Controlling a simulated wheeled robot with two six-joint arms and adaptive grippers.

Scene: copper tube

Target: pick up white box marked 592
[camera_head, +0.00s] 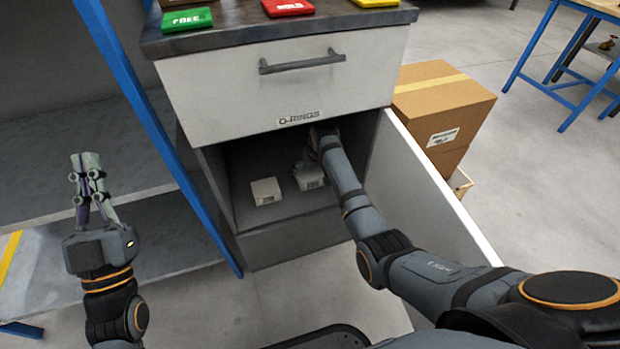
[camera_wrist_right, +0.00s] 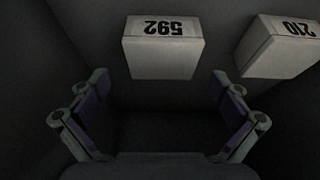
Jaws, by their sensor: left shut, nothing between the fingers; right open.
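The white box marked 592 (camera_wrist_right: 162,52) shows in the right wrist view, its number upside down, just ahead of and between my right fingers. In the head view it appears to be the right-hand box (camera_head: 311,182) in the open cabinet compartment, partly covered by my right gripper. My right gripper (camera_wrist_right: 158,78) is open and empty, its fingers spread wider than the box. In the head view it reaches into the compartment and is mostly hidden. My left gripper (camera_head: 86,162) is shut and empty, raised at the left, away from the boxes.
A white box marked 210 (camera_wrist_right: 275,50) stands beside the 592 box; it shows left of it in the head view (camera_head: 265,191). The O-RINGS drawer (camera_head: 275,90) is shut above. The open cabinet door (camera_head: 440,195) stands right of my right arm. A blue post (camera_head: 165,145) borders the left.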

